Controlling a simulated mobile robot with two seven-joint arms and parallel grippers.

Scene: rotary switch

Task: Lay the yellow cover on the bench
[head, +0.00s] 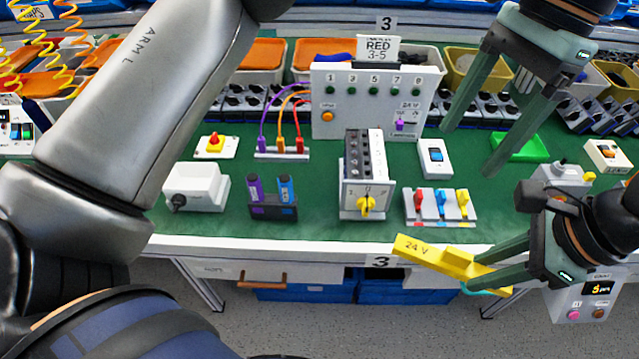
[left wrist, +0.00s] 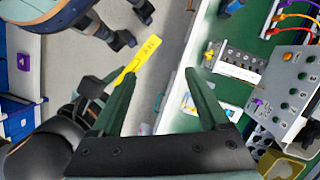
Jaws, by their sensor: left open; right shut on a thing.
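The yellow cover (head: 447,259), a long angled strip marked "24 V", is held in my right gripper (head: 482,268). The fingers are shut on its right part; its left end points toward the bench's white front edge in the head view. In the left wrist view the cover (left wrist: 137,62) shows over the grey floor beside the bench. The bench (head: 225,228) has a green top. My left gripper (head: 466,151) is open and empty, above the right part of the bench; its spread fingers also show in the left wrist view (left wrist: 160,88).
A grey rotary switch block with a yellow knob (head: 367,205) stands mid-bench. Right of it are a block with coloured levers (head: 441,206) and a blue switch (head: 435,157). A green tray (head: 520,147) lies farther right. Bare green surface shows near the front left.

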